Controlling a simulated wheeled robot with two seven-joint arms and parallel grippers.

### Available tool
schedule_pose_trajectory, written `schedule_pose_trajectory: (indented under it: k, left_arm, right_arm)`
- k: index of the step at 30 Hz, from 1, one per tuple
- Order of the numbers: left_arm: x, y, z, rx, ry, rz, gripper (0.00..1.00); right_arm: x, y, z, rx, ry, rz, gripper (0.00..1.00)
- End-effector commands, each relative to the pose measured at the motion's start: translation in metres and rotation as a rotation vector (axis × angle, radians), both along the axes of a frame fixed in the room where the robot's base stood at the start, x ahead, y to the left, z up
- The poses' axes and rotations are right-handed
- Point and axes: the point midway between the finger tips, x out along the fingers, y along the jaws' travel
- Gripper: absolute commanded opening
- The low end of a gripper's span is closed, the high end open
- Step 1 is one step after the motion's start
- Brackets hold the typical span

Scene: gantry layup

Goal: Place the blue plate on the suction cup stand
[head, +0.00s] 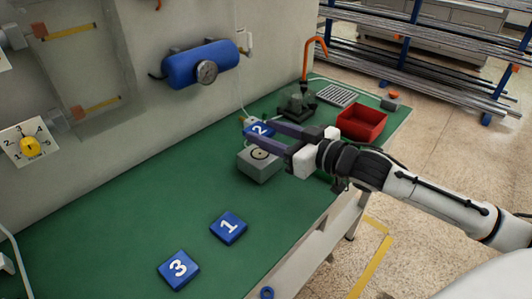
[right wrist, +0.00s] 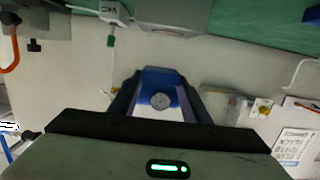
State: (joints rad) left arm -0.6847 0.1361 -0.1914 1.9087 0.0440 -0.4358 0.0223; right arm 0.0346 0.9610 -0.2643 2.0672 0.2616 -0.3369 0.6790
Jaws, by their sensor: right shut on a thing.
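My right gripper (head: 261,130) reaches in from the right and is shut on a blue plate marked 2 (head: 259,129), held between its fingertips. The grey block with a dark ring on top (head: 259,167), which looks like the suction cup stand, is just below and in front of the plate. The plate appears raised and off the ring; the exact gap is hard to judge. Two more blue plates, marked 1 (head: 229,228) and 3 (head: 179,270), lie flat on the green bench. In the right wrist view a blue surface (right wrist: 158,75) shows between the fingers. My left gripper is not in view.
A red bin (head: 362,124), a slotted grey tray (head: 337,95) and a dark fixture with an orange hook (head: 297,102) stand at the bench's far end. A blue tank with a gauge (head: 200,64) hangs on the wall. The green bench (head: 110,225) is clear at left.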

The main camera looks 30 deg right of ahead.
Motion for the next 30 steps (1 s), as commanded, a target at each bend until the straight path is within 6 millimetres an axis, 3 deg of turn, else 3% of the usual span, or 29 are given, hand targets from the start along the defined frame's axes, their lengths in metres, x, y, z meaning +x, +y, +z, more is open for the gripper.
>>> schedule_pose_trajectory:
  k: [13, 24, 25, 27, 30]
  left_arm:
    - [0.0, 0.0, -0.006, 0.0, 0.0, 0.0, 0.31]
    - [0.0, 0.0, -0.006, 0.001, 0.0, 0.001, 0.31]
    - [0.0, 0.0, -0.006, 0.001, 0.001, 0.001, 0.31]
    - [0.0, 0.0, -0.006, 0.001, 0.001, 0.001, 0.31]
    - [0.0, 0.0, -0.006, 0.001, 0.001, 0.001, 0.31]
  right_arm:
    - [-0.001, 0.001, -0.052, 0.002, 0.001, 0.0, 0.21]
    - [-0.001, 0.001, -0.057, 0.0, -0.001, 0.001, 0.21]
    - [-0.001, 0.001, -0.056, 0.0, -0.001, 0.001, 0.48]
    - [-0.001, 0.001, -0.056, 0.0, -0.001, 0.001, 0.6]
    - [-0.001, 0.001, -0.056, 0.0, -0.001, 0.001, 0.62]
